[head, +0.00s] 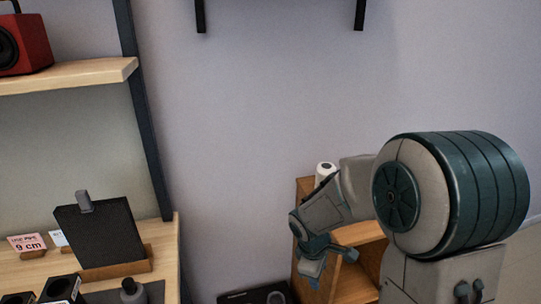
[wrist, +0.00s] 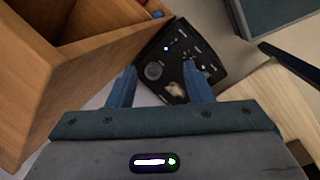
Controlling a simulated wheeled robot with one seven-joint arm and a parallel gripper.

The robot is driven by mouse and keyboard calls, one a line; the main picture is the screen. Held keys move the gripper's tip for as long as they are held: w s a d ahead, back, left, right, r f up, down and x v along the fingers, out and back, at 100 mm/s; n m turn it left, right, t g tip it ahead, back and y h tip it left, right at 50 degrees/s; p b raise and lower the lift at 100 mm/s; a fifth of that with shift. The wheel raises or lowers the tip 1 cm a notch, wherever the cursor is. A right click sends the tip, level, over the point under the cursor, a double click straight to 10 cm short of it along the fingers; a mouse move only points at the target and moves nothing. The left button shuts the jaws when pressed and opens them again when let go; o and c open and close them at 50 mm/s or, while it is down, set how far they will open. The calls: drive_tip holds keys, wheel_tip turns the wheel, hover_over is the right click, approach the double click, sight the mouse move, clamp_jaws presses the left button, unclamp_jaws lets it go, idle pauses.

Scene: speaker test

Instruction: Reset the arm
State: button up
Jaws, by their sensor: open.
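My gripper (head: 328,268) hangs in front of a wooden shelf unit at the lower right of the head view, with my arm bent above and to the right of it. In the wrist view its two blue fingers (wrist: 160,76) stand apart, with nothing held between them. Beyond the fingers lies a black device (wrist: 178,62) with knobs and a small blue light. I cannot tell how far below the fingertips it is.
The wooden shelf unit (head: 305,188) bears a white cylinder (head: 325,171); the wood is close in the wrist view (wrist: 75,62). A desk (head: 165,240) at left holds a black panel (head: 99,232) and small dark boxes. A red speaker (head: 27,42) sits on an upper shelf (head: 70,77).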

drive_tip(key=s+d+r+m+y+p, duration=0.1)
drive_tip(key=s+r+m+p, duration=0.3)
drive_tip(key=r, duration=0.7)
drive_tip(key=s+d+r+m+t+y+p, duration=0.1)
drive_tip(key=s+r+m+p, duration=0.4)
drive_tip(key=s+r+m, duration=0.4)
wheel_tip(320, 180, up, 4)
drive_tip(key=shift+s+d+f, duration=0.25)
drive_tip(key=shift+s+d, duration=0.15)
drive_tip(key=shift+s, duration=0.8)
